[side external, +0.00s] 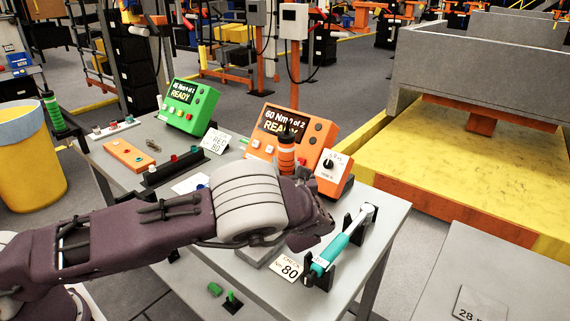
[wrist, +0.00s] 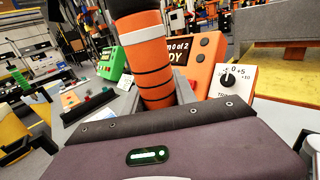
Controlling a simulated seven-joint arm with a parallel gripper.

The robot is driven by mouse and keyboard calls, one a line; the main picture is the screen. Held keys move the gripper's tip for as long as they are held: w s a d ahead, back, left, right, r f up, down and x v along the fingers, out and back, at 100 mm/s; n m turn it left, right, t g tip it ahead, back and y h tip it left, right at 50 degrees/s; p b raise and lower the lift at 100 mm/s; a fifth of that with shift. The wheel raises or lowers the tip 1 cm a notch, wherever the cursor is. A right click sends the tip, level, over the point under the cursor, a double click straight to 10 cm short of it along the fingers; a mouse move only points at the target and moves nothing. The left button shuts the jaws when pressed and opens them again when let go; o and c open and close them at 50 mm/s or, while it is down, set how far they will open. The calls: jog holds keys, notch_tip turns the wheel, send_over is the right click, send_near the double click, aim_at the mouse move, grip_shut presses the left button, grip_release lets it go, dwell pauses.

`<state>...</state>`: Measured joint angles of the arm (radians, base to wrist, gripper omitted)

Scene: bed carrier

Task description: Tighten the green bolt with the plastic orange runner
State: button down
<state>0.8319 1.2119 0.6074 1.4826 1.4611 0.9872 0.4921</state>
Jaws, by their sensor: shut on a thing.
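The orange runner (side external: 286,155) is an upright orange cylinder with black bands, rising from my gripper (side external: 298,190) in front of the orange controller box. It also shows large in the wrist view (wrist: 157,65), tilted slightly. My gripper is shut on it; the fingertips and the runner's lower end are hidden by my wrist. I cannot tell which is the green bolt.
The orange controller (side external: 284,130) reads 60 Nm, 0 of 2, READY. A green controller (side external: 186,107) stands behind left. A teal torque wrench (side external: 335,248) rests in black holders at right, beside a card reading 80 (side external: 288,269). A green-black runner (side external: 53,112) hangs at far left.

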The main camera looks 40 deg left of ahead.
jog(key=shift+s+f, duration=0.1)
jog(key=shift+f, duration=0.55)
dwell(1.0)
jog(key=shift+r, duration=0.15)
jog(key=shift+r, duration=3.7)
